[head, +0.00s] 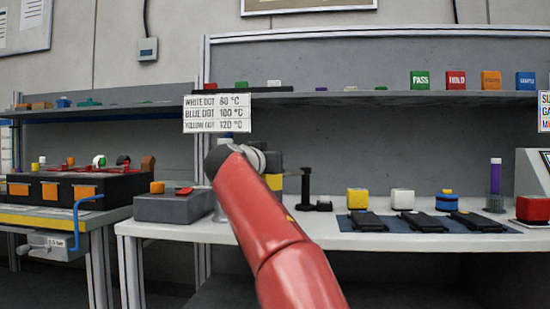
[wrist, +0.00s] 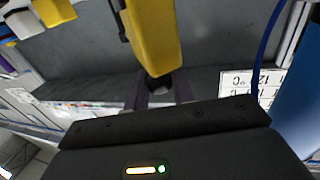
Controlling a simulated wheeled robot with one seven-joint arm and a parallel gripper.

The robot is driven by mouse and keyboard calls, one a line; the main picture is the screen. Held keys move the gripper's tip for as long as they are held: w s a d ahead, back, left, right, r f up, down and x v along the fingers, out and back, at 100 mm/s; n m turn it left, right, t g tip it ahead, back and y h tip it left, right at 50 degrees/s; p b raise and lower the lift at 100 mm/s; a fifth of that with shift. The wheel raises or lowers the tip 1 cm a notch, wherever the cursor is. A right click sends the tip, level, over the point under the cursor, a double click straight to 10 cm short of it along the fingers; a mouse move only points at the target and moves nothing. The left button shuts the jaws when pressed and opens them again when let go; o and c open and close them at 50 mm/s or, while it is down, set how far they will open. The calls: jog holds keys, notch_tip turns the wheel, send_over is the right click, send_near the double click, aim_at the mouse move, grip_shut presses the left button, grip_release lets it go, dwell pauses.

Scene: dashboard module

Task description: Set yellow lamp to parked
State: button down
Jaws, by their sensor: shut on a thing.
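A yellow part (wrist: 152,35), which I take to be the yellow lamp, fills the top middle of the wrist view. My gripper (wrist: 160,92) is shut on its narrow lower end, with a dark finger on each side. In the head view a yellow and black piece (head: 274,183) shows just right of my red arm, next to a black post (head: 306,186) on the bench. My arm hides the gripper and most of the lamp there. No parked mark or setting can be made out.
A grey box (head: 172,207) with an orange knob stands left of my arm. Right of the post, a yellow block (head: 357,199) and a white block (head: 402,200) stand behind a blue mat (head: 380,225) with dark pieces. A temperature sign (head: 217,113) hangs at the shelf.

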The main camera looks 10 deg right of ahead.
jog(key=c, duration=1.3)
grip_release()
jog(key=shift+o, duration=0.2)
jog(key=b+v, duration=0.2)
jog(key=v, duration=0.5)
jog(key=shift+s, duration=0.4)
jog(key=shift+a, duration=0.15)
